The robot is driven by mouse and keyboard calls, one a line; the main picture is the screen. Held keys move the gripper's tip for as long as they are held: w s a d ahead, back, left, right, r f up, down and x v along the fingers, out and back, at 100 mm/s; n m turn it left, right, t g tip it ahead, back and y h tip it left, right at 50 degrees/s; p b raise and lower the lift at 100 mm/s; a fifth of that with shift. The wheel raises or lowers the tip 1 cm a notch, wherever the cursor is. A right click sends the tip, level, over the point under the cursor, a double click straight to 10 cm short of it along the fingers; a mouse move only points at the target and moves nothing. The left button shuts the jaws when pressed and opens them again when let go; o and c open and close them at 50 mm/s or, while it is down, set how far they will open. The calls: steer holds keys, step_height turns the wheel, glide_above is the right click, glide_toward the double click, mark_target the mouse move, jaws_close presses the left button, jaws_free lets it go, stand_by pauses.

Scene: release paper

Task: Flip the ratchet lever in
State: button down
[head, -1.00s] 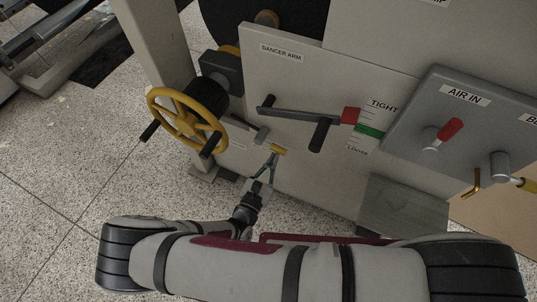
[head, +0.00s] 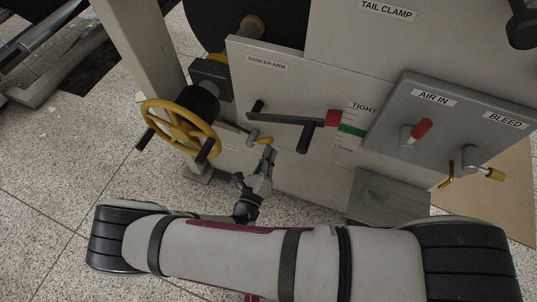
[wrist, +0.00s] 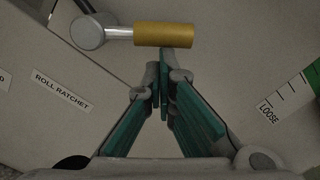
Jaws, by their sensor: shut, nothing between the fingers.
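The ratchet lever is a silver arm on a round pivot with a yellow handle (wrist: 165,35). In the wrist view the handle points right from the pivot, above the "ROLL RATCHET" label. In the head view the small yellow handle (head: 265,140) sits on the panel, right of the yellow wheel. My gripper (wrist: 163,70) has its teal-padded fingers drawn together at the tips, with nothing between them. The tips are just below the handle in the wrist view; I cannot tell whether they touch it. In the head view my gripper (head: 268,152) is just below the handle.
A yellow handwheel (head: 180,127) with black grips stands left of the lever. The black dancer arm (head: 285,119) with its black knob juts out to the right, near a TIGHT/LOOSE scale. A grey box (head: 388,196) and the AIR IN valve panel (head: 450,125) are further right.

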steer(key=shift+a+r, duration=0.1)
steer(key=shift+r, duration=0.3)
stand_by(0.4)
